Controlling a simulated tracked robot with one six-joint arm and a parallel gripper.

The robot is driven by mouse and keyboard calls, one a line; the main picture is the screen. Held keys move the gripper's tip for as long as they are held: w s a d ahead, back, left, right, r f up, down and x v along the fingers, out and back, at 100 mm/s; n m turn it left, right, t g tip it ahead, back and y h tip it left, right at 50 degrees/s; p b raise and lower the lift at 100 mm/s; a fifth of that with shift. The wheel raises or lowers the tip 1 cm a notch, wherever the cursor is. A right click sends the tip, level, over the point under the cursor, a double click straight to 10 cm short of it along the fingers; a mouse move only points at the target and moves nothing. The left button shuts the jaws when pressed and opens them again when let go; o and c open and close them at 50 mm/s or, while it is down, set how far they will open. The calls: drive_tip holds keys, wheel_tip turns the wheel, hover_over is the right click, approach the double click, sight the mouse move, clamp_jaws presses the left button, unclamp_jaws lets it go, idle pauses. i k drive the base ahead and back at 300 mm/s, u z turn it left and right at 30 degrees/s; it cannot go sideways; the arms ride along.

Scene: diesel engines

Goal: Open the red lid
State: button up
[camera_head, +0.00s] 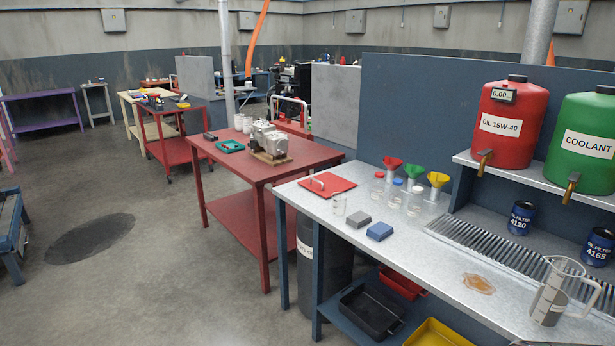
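A flat red square lid (329,187) with a pale bar handle (318,182) on it lies on the left end of the grey metal workbench (400,255). It looks flat and level with the bench top, so it appears closed. What is under it is hidden. My gripper does not show in this view.
A red table (225,165) adjoins behind. Open floor lies left.

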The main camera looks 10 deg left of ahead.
sight(327, 180)
drive_tip(key=u, duration=0.4)
drive_tip(key=i, duration=0.6)
drive_tip(key=u, duration=0.85)
drive_tip(key=i, duration=0.7)
drive_tip(key=u, duration=0.3)
drive_tip(key=i, duration=1.5)
drive_tip(key=z, duration=0.65)
drive_tip(key=i, duration=1)
drive_tip(key=z, duration=0.5)
